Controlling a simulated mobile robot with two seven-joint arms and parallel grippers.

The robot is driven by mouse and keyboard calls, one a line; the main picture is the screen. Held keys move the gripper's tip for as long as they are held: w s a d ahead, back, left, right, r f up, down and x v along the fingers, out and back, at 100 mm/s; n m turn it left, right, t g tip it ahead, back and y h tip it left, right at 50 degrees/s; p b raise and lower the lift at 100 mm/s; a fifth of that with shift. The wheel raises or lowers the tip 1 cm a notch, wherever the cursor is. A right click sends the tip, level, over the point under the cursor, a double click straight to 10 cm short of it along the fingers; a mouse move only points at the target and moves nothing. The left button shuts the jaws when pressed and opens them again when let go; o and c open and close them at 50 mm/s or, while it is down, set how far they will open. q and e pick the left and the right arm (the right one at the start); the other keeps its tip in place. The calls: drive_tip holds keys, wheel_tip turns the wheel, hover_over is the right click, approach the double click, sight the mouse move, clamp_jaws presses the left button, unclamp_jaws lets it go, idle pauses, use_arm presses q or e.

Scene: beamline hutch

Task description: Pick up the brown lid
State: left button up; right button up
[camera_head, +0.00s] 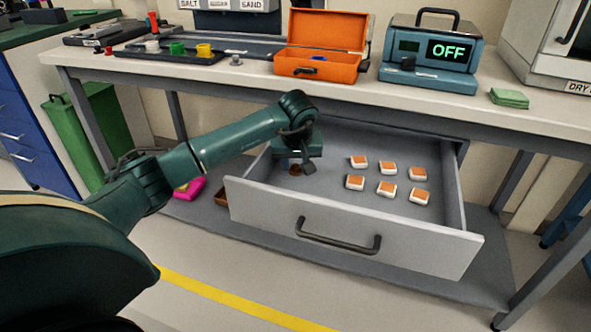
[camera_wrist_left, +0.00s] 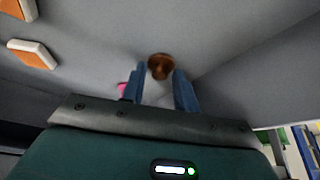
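The brown lid (camera_head: 295,170) lies on the floor of the open grey drawer (camera_head: 350,232), near its left wall. My left gripper (camera_head: 298,163) reaches down into the drawer over the lid and partly hides it. In the left wrist view the round brown lid (camera_wrist_left: 160,66) shows at the fingertips of my left gripper (camera_wrist_left: 160,76). The two fingers are apart, with the lid showing between and just beyond their tips. I see no clear contact. My right gripper is in neither view.
Several white-and-orange blocks (camera_head: 387,188) lie in the drawer to the right. The bench top (camera_head: 345,90) overhangs the drawer's back and carries an orange case (camera_head: 320,42) and a device reading OFF (camera_head: 430,55). A pink object (camera_head: 189,188) lies left of the drawer.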

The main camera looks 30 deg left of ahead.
sight(296, 167)
use_arm(q)
drive_tip(key=c, duration=0.3)
drive_tip(key=shift+r, duration=0.1)
drive_tip(key=shift+c, duration=0.2)
drive_tip(key=shift+r, duration=0.3)
wheel_tip(296, 167, up, 9)
drive_tip(key=p, duration=0.2)
drive_tip(key=shift+r+p, duration=0.15)
drive_tip(key=shift+p, duration=0.15)
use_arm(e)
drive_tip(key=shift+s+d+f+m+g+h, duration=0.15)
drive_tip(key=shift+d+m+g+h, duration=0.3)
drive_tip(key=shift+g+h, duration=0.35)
